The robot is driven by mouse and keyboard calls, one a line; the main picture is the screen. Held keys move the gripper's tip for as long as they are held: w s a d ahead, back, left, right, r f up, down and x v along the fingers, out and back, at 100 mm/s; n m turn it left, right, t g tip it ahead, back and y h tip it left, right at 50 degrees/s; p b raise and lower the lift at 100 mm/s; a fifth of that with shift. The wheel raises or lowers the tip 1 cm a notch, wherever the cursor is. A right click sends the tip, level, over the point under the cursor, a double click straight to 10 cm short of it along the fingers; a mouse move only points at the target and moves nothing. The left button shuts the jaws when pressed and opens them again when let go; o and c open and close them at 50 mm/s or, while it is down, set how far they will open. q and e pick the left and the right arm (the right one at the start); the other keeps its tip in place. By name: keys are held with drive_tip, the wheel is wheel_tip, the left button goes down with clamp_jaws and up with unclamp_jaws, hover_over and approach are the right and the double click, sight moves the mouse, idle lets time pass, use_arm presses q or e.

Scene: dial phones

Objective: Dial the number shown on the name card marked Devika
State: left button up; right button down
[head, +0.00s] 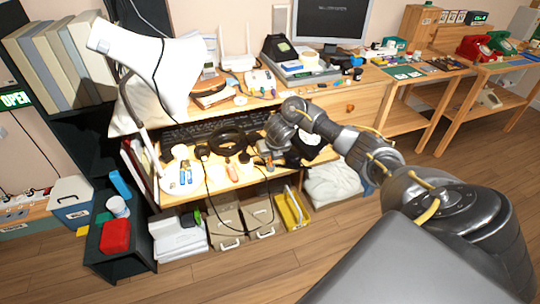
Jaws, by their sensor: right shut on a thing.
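My right arm reaches in from the lower right to the middle of the wooden desk. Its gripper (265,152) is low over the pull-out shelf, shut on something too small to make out. A red phone (473,48) and a green phone (499,42) stand on the far right table. A pale phone (489,98) sits on the shelf below them. Small green and dark flat cards (405,72) lie on the table left of the phones. I cannot read any name or number on them. My left gripper is not in view.
A white lamp (150,62) leans over the desk's left side. A black ring-shaped thing (228,141) and several small items clutter the shelf. A monitor (332,22) stands behind. Boxes (227,225) and a yellow tray (292,212) are below. The wooden floor (440,165) at right is clear.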

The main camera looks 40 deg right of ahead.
drive_tip(key=shift+f, duration=0.4)
drive_tip(key=c, duration=1.3)
unclamp_jaws()
drive_tip(key=shift+c, duration=0.2)
